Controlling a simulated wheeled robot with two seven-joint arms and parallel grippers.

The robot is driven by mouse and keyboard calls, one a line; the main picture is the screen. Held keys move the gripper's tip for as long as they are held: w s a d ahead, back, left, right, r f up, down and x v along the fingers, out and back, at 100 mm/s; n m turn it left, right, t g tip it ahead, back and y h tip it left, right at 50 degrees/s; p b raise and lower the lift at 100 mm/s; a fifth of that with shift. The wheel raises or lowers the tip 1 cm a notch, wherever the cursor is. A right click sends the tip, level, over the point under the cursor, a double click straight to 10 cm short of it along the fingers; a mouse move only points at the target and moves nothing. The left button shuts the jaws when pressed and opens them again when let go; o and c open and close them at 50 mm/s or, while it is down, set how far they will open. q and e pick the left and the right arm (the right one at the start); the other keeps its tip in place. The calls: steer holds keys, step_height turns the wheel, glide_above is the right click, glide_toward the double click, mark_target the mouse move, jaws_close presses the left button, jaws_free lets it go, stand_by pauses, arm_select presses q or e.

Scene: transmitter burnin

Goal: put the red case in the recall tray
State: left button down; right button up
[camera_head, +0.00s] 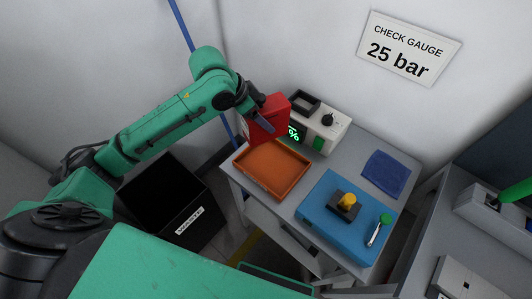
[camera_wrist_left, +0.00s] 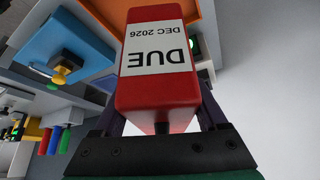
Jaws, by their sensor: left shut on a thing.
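The red case (camera_head: 266,119) is held up by my left gripper (camera_head: 258,106), which is shut on it. In the head view it hangs just behind and above the back left edge of the orange tray (camera_head: 272,170). In the left wrist view the red case (camera_wrist_left: 157,70) fills the middle between the fingers, with a white label reading "DUE DEC 2026". The orange tray is empty in the head view, and no label shows on it. Part of an orange surface (camera_wrist_left: 105,12) shows behind the case in the wrist view. My right gripper is not in view.
A white device with a green display (camera_head: 320,125) stands behind the tray. A blue box (camera_head: 335,232) with a yellow knob stands at the right front, and a dark blue cloth (camera_head: 386,167) lies at the back right. A black bin labelled "WASTE" (camera_head: 190,218) is on the floor at left.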

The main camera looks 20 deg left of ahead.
mark_target(246, 138)
arm_select(q)
step_height(246, 138, down, 14)
steer(key=shift+f+p, duration=0.2)
steer(key=shift+p, duration=0.45)
jaws_free()
steer(key=v, duration=1.2)
steer(key=shift+s+b, duration=0.1)
steer(key=shift+b, duration=0.25)
